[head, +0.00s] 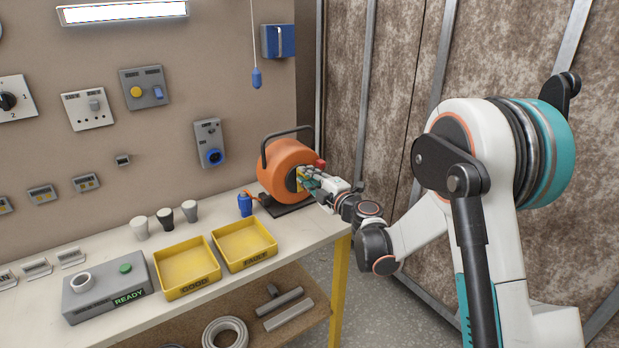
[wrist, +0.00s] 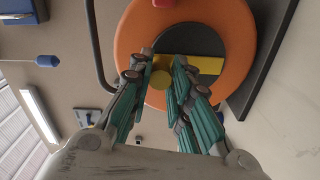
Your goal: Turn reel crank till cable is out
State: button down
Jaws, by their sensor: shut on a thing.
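An orange cable reel (head: 284,168) with a dark carrying handle stands on a dark base at the right end of the workbench. Its orange rim and dark hub (wrist: 170,40) fill the upper middle of the wrist view. A yellow crank bar (wrist: 205,65) crosses the hub, with a round yellow knob (wrist: 161,80) at its near end. My gripper (head: 306,178) is at the reel's right face. In the wrist view, its teal fingers (wrist: 160,72) are closed around the knob. A blue plug (head: 245,203) stands on the bench left of the reel, by a short orange cable end.
Two yellow trays, marked GOOD (head: 188,290) and FAULT (head: 262,256), sit left of the reel. A grey READY box (head: 100,300) and several small cups stand farther left. A brown panel wall (head: 400,100) rises to the right.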

jog(key=c, duration=1.4)
grip_release()
jog(key=shift+a, duration=0.1)
jog(key=shift+c, duration=0.2)
jog(key=v, duration=1.2)
